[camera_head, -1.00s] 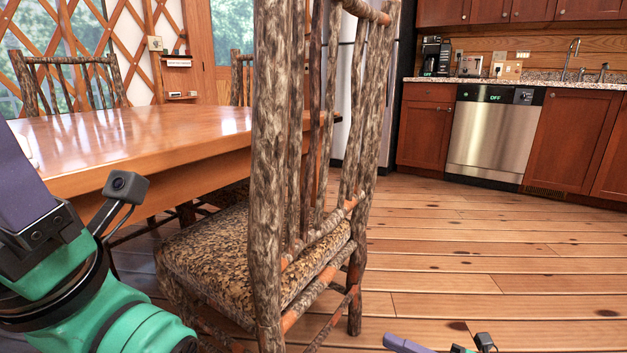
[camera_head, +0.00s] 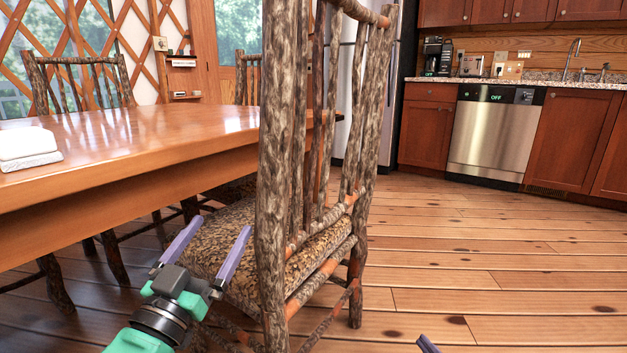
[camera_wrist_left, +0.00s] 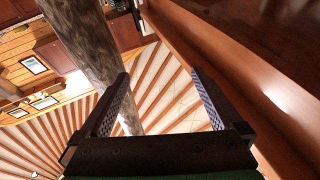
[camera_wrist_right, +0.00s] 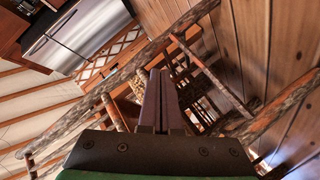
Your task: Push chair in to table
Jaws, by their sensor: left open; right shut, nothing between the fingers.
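The near chair (camera_head: 272,190) has a bark-covered log frame and a mottled brown seat (camera_head: 218,228). It stands upright at the middle of the head view, its slatted back toward me, its seat toward the wooden table (camera_head: 130,150) at the left. My left gripper (camera_head: 212,240) is open and empty in front of the seat, left of the near back post; a log post (camera_wrist_left: 85,40) also shows beyond its fingers in the left wrist view. My right gripper's tip (camera_head: 428,345) just shows at the bottom edge. In its wrist view the fingers (camera_wrist_right: 161,85) are shut and empty, with chair rails beyond.
Other log chairs (camera_head: 75,75) stand at the table's far side. A folded white cloth (camera_head: 25,148) lies on the tabletop. Cabinets and a dishwasher (camera_head: 495,135) line the back right. The plank floor (camera_head: 480,255) right of the chair is clear.

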